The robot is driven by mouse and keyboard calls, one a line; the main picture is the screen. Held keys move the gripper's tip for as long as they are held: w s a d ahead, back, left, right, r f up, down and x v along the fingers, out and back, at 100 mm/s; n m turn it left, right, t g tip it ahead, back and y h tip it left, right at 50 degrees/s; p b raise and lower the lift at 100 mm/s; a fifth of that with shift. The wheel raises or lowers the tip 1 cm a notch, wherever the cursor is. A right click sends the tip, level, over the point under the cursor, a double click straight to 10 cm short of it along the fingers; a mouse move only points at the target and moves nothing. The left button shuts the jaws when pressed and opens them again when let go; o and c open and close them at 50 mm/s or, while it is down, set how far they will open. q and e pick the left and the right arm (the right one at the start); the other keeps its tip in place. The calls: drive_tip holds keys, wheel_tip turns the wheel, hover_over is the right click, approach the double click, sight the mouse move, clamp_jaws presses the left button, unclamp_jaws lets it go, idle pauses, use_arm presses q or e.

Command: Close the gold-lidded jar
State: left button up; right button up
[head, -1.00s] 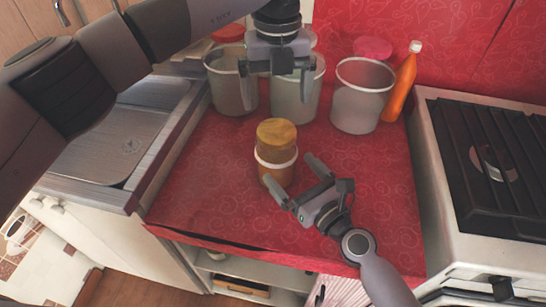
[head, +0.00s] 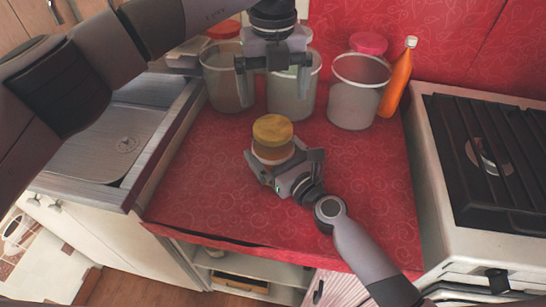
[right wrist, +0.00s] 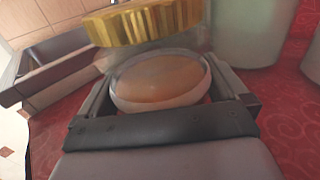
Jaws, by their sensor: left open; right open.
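The jar (head: 272,155) stands on the red counter, with an orange-brown body and a pale rim. Its gold lid (head: 273,129) is above the rim. In the right wrist view the ribbed gold lid (right wrist: 148,20) looks raised over the jar's pale rim (right wrist: 150,104), with brown contents showing below it; whether they touch I cannot tell. My right gripper (head: 283,156) is open, with a finger on either side of the jar; contact is unclear. My left gripper (head: 273,68) is open and empty, above and behind the jar, pointing down in front of the canisters.
Behind stand pale canisters (head: 293,95) and (head: 359,97), and an orange bottle (head: 397,82). A black-grated stove (head: 490,150) is at the right, a metal sink unit (head: 105,145) at the left. The red counter (head: 200,205) is clear in front and left of the jar.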

sight(273, 127)
drive_tip(key=shift+w+a, duration=0.1)
drive_tip(key=shift+w, duration=0.1)
drive_tip(key=c, duration=1.7)
drive_tip(key=shift+o, duration=0.2)
use_arm(q)
drive_tip(key=shift+f, duration=4.05)
